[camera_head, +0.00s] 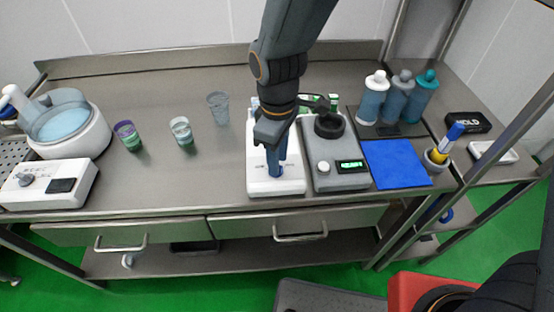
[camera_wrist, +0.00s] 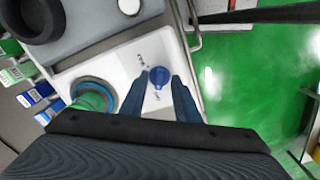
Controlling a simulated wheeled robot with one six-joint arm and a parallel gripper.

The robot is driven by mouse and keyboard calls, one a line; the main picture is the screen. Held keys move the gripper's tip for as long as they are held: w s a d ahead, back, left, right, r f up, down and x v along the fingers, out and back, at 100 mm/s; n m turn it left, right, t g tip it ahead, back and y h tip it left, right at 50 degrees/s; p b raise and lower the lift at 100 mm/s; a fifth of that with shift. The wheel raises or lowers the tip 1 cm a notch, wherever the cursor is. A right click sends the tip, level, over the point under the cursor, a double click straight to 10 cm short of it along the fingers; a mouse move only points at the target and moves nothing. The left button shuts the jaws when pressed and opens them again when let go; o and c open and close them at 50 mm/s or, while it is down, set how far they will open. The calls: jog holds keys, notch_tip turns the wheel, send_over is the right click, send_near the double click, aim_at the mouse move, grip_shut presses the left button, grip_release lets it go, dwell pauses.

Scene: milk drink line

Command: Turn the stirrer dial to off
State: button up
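A white unit (camera_head: 258,184) stands at the middle front of the bench, and my gripper (camera_head: 276,168) reaches down over its front. In the wrist view a round blue dial (camera_wrist: 159,77) with small dark markings sits on this white unit (camera_wrist: 128,62). My gripper (camera_wrist: 161,84) is open, with one blue finger on each side of the dial. I cannot tell whether the fingers touch it. A round vessel with a blue-grey rim and green inside (camera_wrist: 95,95) stands on the unit, beside the left finger. The dial is hidden by the gripper in the head view.
A grey unit (camera_head: 324,184) with a white knob and green display stands close to the right. A blue mat (camera_head: 396,164), bottles (camera_head: 370,100) and a pen cup lie beyond. Cups, a water bath (camera_head: 72,140) and a white control box (camera_head: 40,196) are left.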

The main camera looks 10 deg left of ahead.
notch_tip(320, 180, up, 7)
jog(key=shift+f+b, duration=0.15)
jog(key=shift+b, duration=0.5)
jog(key=w+d+f+m+t+b, duration=0.1)
jog(key=d+f+m, duration=0.1)
jog(key=d+m, duration=1.3)
jog(key=d, duration=1.4)
jog(key=shift+d+m, duration=0.15)
jog(key=shift+m, duration=0.15)
jog(key=shift+f, duration=0.1)
